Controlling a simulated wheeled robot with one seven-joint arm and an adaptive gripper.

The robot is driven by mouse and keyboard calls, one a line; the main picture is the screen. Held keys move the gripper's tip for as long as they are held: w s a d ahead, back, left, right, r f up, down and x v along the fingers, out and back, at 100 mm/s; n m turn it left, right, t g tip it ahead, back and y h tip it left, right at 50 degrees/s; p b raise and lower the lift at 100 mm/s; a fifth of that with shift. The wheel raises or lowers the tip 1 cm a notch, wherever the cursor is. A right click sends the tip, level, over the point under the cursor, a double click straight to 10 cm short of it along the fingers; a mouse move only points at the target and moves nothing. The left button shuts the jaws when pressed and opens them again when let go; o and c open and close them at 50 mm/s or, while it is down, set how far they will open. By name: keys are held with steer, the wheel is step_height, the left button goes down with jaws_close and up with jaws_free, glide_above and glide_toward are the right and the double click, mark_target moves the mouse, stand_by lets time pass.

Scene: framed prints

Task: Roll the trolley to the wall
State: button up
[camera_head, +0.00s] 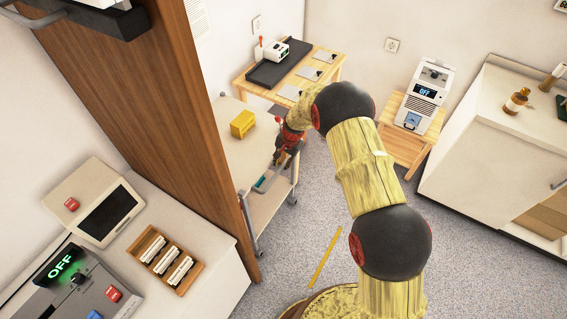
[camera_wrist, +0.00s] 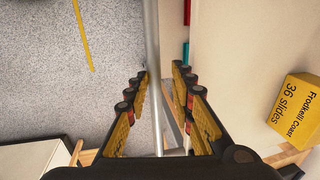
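The trolley (camera_head: 232,111) has a pale top, a lower shelf (camera_head: 266,208) and grey posts on castors. It stands beside the brown wooden partition. A yellow box lettered "36 slides" (camera_head: 242,124) sits on its top and also shows in the wrist view (camera_wrist: 297,110). My gripper (camera_head: 283,152) is at the trolley's right side. In the wrist view my gripper (camera_wrist: 159,72) is open, with a grey metal bar (camera_wrist: 152,40) of the trolley running between its fingers. The fingers look apart from the bar; depth is hard to judge. The wall (camera_head: 345,24) is behind.
A yellow strip (camera_head: 325,258) lies on the grey floor (camera_head: 310,225). A wooden table (camera_head: 325,78) with a black tray stands behind the trolley. A small wooden stand (camera_head: 399,151) holds a white device. A white cabinet (camera_head: 475,150) is at right. Floor right of the trolley is clear.

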steer(key=shift+o, duration=0.9)
steer(key=shift+d, duration=0.1)
step_height(320, 180, up, 12)
steer(key=s+d, duration=0.1)
steer(key=d, duration=0.1)
steer(key=shift+s+f, duration=0.15)
steer(key=shift+s, duration=0.05)
steer(key=s+d+f+n+g, duration=0.1)
steer(key=s+f+n, duration=0.1)
steer(key=s, duration=0.4)
steer(key=s+d+r+n+t, duration=0.1)
steer(key=s+d+r, duration=0.3)
steer(key=s+r, duration=0.6)
steer(key=s+d+r+n+t+h, duration=0.1)
steer(key=s+d+r, duration=0.3)
steer(key=s+r, duration=0.7)
steer(key=s+d+r+n+t, duration=0.2)
steer(key=s+d+r+t, duration=0.1)
steer(key=s+r, duration=0.8)
steer(key=shift+s+d+r+n+h, duration=0.25)
steer(key=shift+d+r+n+h, duration=0.15)
steer(key=shift+d+r, duration=0.5)
